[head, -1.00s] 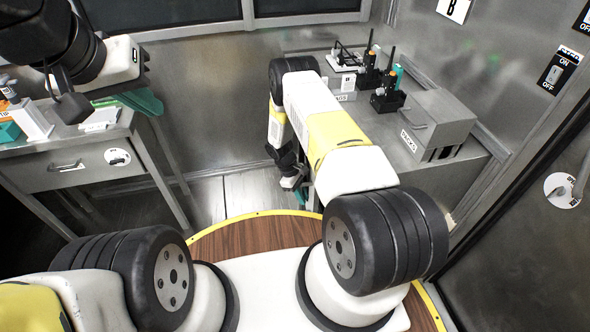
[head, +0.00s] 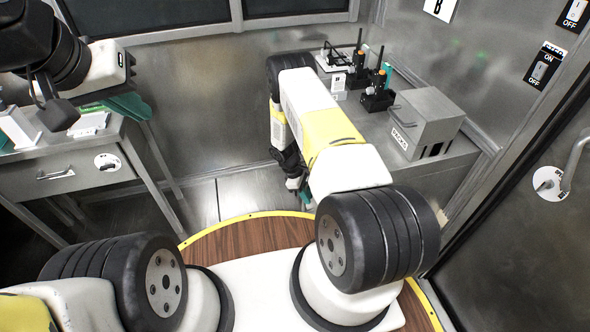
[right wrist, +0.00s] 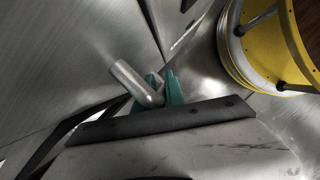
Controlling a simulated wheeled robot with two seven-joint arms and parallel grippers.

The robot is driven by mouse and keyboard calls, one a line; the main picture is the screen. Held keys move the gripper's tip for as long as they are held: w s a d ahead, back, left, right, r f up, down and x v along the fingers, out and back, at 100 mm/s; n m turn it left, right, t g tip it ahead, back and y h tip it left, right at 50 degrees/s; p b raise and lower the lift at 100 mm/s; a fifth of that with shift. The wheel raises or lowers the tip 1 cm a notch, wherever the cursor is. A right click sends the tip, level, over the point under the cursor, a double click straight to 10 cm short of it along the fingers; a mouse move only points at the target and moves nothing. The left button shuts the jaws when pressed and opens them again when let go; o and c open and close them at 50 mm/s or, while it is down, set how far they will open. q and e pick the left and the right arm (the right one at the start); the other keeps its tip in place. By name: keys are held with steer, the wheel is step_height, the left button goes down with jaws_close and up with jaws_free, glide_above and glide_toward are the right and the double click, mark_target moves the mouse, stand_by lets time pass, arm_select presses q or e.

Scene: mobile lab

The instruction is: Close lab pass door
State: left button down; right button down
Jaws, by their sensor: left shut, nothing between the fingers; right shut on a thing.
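My right gripper (right wrist: 165,92) is shut on a bent grey metal bar handle (right wrist: 132,82) in the right wrist view, its teal fingers on the bar's bend. The panel that bears this handle is only partly seen, so I cannot tell how far a door there stands open. In the head view my folded right arm hides most of that gripper; its dark hand (head: 290,163) shows low beside the bench. My left gripper (head: 128,104) is shut and empty over the left table. At right, a dark door (head: 540,235) has a curved lever handle (head: 578,158) on a round white plate.
The right bench (head: 435,163) bears a grey box (head: 428,118) and black holders with upright tools (head: 378,98). The left table (head: 65,168) has a drawer. Bare floor (head: 235,195) lies between them. Switches (head: 540,72) are on the right wall.

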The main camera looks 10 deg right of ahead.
steer(key=c, duration=1.7)
jaws_free()
steer(key=shift+d, duration=0.6)
steer(key=shift+r, duration=0.15)
steer(key=v, duration=0.7)
steer(key=shift+w+a+r, duration=0.2)
steer(key=shift+a+r, duration=0.05)
steer(key=shift+a, duration=0.1)
